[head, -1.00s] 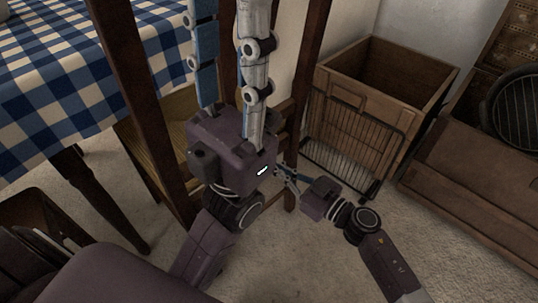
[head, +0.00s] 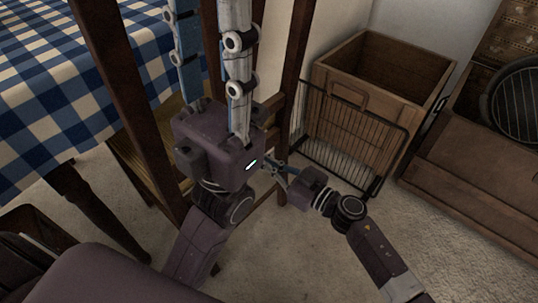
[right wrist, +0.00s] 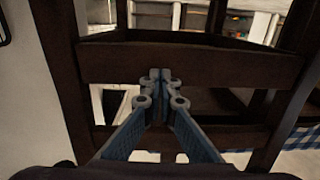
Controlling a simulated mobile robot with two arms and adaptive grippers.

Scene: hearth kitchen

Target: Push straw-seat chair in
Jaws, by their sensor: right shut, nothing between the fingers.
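The dark wooden chair (head: 118,85) stands at the table, its tall back posts nearest me. Part of its yellowish seat shows low between the posts; my left gripper hides much of the rest. My left gripper (head: 205,18) is large in front of the chair back, fingers pointing up the picture and spread apart, with nothing seen between them. My right gripper (head: 268,166) is shut and empty beside the chair's right post. In the right wrist view its closed fingertips (right wrist: 161,76) point at the chair's dark crossrails (right wrist: 195,62); whether they touch is unclear.
A table with a blue-and-white checked cloth (head: 55,85) is at the left. A wooden crate (head: 365,110) with a wire rack (head: 345,140) against it stands right of the chair. Another wooden box (head: 475,165) is farther right. Pale floor (head: 300,245) is open in front.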

